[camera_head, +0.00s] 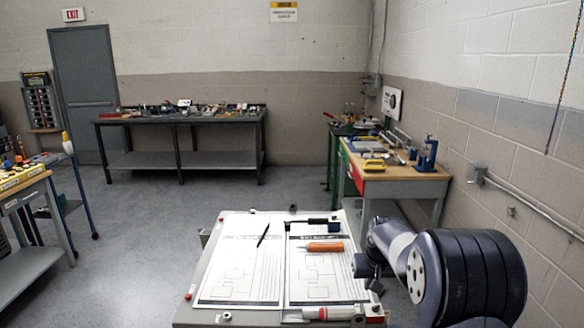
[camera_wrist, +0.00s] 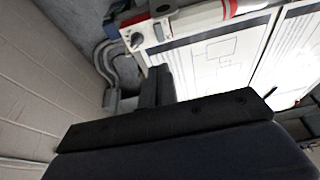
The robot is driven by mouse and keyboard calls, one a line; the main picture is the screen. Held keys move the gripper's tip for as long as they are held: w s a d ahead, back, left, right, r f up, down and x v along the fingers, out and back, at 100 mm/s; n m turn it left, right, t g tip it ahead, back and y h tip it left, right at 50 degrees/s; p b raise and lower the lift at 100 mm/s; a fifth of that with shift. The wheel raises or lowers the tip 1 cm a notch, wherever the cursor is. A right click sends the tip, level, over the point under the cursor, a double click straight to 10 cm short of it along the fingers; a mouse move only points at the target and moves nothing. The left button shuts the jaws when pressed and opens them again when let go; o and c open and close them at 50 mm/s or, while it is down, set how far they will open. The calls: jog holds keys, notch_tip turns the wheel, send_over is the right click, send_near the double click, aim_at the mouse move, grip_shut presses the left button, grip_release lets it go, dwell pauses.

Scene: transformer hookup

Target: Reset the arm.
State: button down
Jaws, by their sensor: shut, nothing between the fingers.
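My arm comes in from the right in the head view. My gripper (camera_head: 372,284) hangs beside the right edge of the work stand (camera_head: 190,306), apart from the items on it. In the wrist view my gripper (camera_wrist: 157,86) shows as dark fingers, shut and with nothing held. The lower part of that view is filled by a dark body that hides what lies behind it.
The stand bears two diagram sheets (camera_head: 240,265), a black pen-like tool (camera_head: 263,235), an orange-handled tool (camera_head: 322,247) and a red-and-white device (camera_head: 345,313). A wooden-topped bench (camera_head: 425,186) stands by the right wall. Open floor (camera_head: 130,225) lies left of the stand.

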jog(key=v, duration=0.6)
send_over(365, 312)
jog(key=x, duration=0.3)
jog(key=s+x, duration=0.1)
jog(key=x, duration=0.2)
jog(key=s+x, duration=0.1)
jog(key=x, duration=0.2)
jog(key=shift+d+f, duration=0.1)
jog(key=shift+f, duration=0.15)
jog(key=shift+w+b, duration=0.1)
jog(key=shift+b, duration=0.6)
jog(key=shift+t+b, duration=0.4)
jog(key=shift+b, duration=0.5)
jog(key=v, duration=1)
jog(key=w+a+f+n+g+p, duration=0.1)
jog(key=w+a+f+n+g, duration=0.1)
jog(key=n, duration=0.7)
jog(key=w+a+f+n+g+p, duration=0.1)
jog(key=w+a+f+n+g, duration=0.1)
jog(key=n, duration=0.7)
jog(key=shift+a+f, duration=0.55)
jog(key=shift+a, duration=0.4)
